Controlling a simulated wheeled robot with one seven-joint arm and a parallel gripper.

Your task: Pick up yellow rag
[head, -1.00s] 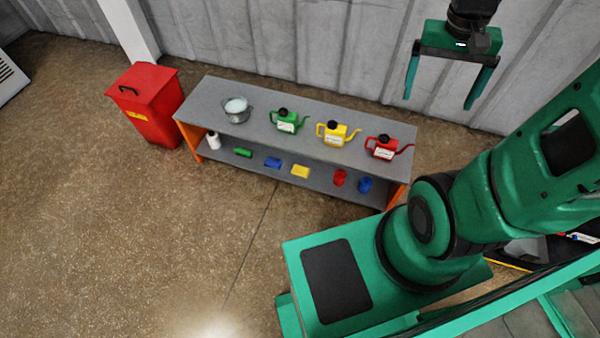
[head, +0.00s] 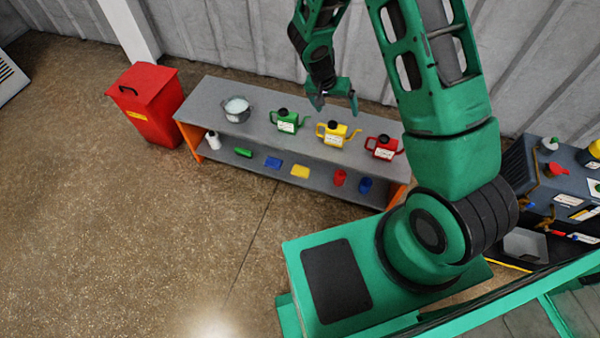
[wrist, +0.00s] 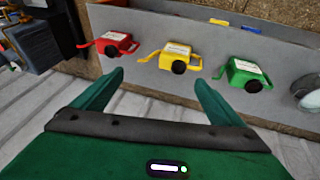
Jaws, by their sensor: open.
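The yellow rag (head: 300,171) lies on the lower shelf of the grey bench, between a blue folded rag (head: 273,163) and a red rolled item (head: 339,178). My gripper (head: 335,103) is open and empty, in the air near the back edge of the bench, above and behind the green and yellow cans. In the wrist view my gripper (wrist: 158,85) shows both fingers apart, with the cans beyond them. A small yellow patch on the lower level, likely the rag, shows at the top of the wrist view (wrist: 219,22).
The bench top (head: 205,97) holds a metal pot (head: 237,110), a green can (head: 287,121), a yellow can (head: 333,132) and a red can (head: 382,147). A red bin (head: 147,103) stands left. The floor in front is clear.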

